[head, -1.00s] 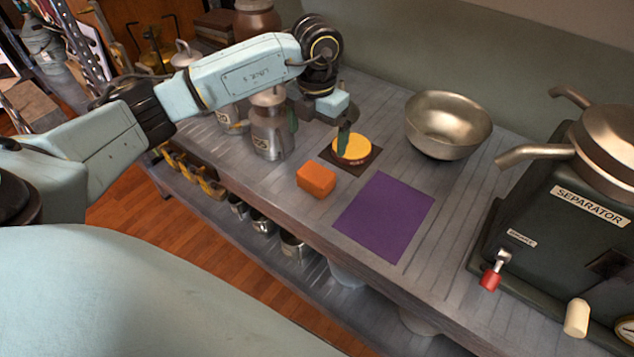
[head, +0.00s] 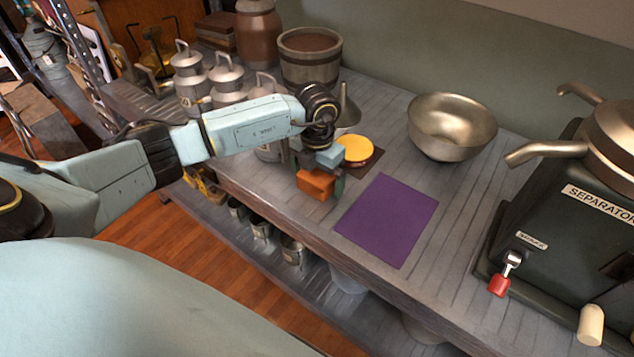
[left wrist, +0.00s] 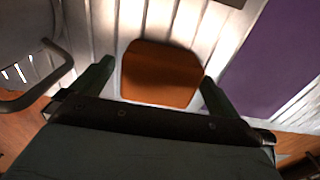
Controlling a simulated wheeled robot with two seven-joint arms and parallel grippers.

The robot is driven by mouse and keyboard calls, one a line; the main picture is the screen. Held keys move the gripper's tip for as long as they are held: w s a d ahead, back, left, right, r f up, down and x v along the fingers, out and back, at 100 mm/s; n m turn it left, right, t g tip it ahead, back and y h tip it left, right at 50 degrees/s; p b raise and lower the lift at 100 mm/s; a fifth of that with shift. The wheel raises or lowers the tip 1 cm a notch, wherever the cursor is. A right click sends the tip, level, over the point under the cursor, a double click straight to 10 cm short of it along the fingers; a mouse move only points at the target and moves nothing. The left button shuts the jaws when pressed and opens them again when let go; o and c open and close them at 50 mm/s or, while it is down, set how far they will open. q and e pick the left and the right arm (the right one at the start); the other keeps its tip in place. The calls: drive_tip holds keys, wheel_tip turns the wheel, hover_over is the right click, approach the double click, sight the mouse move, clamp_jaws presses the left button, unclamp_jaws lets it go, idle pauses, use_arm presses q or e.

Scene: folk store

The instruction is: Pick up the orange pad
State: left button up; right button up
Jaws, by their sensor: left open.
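The orange pad (head: 315,184) is a small orange block lying on the grey wooden counter, left of a purple mat. My left gripper (head: 320,183) is over it, with its green fingers at either side of the pad. In the left wrist view the pad (left wrist: 162,74) shows between the two open fingers (left wrist: 155,82), with a gap on each side. The gripper hides part of the pad's top in the head view. My right gripper is not in view.
The purple mat (head: 387,221) lies right of the pad. A yellow disc (head: 357,149) on a dark square sits just behind the gripper. A metal bowl (head: 451,123) and a separator machine (head: 570,240) stand to the right. Metal cans (head: 190,75) stand at the left.

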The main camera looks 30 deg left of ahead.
sight(317, 174)
use_arm(q)
drive_tip(key=c, duration=1)
drive_tip(key=shift+r, duration=0.35)
wheel_tip(317, 174, up, 9)
drive_tip(key=shift+r+p, duration=0.15)
drive_tip(key=shift+p, duration=0.9)
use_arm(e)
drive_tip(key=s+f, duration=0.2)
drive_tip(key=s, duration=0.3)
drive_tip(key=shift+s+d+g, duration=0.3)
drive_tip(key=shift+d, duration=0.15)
